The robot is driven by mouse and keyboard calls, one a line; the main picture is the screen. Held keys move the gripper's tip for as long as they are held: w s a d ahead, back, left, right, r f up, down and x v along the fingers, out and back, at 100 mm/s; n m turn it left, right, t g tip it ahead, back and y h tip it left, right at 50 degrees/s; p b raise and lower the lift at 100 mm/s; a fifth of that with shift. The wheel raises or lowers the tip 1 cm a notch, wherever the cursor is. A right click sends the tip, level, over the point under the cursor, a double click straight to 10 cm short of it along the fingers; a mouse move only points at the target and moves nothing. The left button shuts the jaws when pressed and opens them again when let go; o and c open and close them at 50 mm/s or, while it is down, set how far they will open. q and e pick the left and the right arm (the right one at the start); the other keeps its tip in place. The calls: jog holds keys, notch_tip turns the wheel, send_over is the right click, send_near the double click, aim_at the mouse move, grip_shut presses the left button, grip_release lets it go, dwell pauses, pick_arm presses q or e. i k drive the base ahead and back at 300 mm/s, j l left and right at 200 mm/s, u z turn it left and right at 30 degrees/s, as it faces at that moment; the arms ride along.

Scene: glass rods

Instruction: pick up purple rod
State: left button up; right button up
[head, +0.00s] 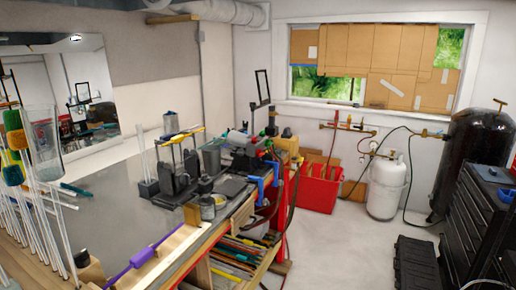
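The purple rod (143,257) lies at a slant along the front edge of the workbench, at the lower left of the head view. It has a thicker purple middle and thin ends. It appears to rest on or against a light wooden piece (178,246) at the bench edge; exact contact is hard to tell. Neither of my grippers shows in the head view.
The workbench (120,205) has bare grey top behind the rod. Upright glass rods (48,215) and a clear glass cylinder (44,140) stand at the left. Black tooling (178,180) and small cans (208,207) stand right of the rod.

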aim_at(138, 260)
jog(key=i+l+u, duration=0.15)
jog(key=u, duration=0.25)
jog(key=i+l+u, duration=0.15)
jog(key=l+u, duration=0.25)
jog(key=i+l+u, duration=0.1)
jog(key=u, duration=0.3)
jog(key=i+l+u, duration=0.1)
jog(key=l+u, duration=0.35)
jog(key=l, duration=0.15)
jog(key=l+u, duration=0.45)
jog(key=l, duration=0.15)
